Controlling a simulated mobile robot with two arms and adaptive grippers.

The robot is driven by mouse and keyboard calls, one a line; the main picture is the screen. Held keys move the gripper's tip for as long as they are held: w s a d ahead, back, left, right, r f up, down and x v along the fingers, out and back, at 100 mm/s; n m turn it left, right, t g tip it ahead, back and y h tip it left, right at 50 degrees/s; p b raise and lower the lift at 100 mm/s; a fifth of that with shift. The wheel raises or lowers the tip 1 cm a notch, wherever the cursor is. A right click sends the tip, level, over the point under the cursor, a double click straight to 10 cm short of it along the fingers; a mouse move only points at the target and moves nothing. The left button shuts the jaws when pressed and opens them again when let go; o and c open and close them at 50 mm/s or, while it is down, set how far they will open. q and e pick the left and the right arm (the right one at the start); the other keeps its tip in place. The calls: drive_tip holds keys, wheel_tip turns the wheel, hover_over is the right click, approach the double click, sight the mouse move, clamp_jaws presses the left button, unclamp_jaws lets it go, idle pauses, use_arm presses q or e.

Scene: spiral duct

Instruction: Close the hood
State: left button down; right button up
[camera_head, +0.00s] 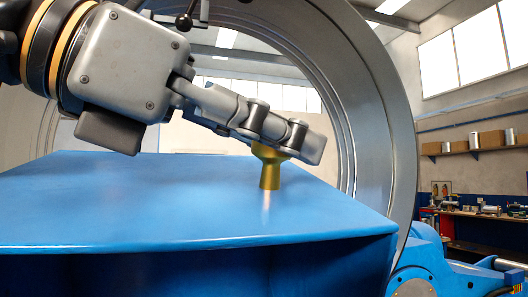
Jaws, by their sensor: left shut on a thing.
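The large blue box-like piece with a flat top (130,205) fills the lower part of the head view and appears to be the hood. A brass knob (270,178) stands upright on its top, right of centre. My left gripper (268,148) reaches in from the upper left, tilted down to the right, and is shut on the knob's upper end. Its fingers hide the top of the knob. My right gripper is not in view.
A large ribbed grey metal ring (385,110) arches behind and around the blue piece. Blue machinery (425,262) stands at the lower right. A workbench (485,214) and a wall shelf with boxes (480,148) are farther back at right.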

use_arm(q)
drive_tip(key=shift+s+d+f, duration=0.1)
drive_tip(key=shift+s+f, duration=0.15)
drive_tip(key=shift+s, duration=0.05)
drive_tip(key=c, duration=1)
unclamp_jaws()
drive_tip(key=v, duration=1.2)
drive_tip(key=shift+s, duration=0.1)
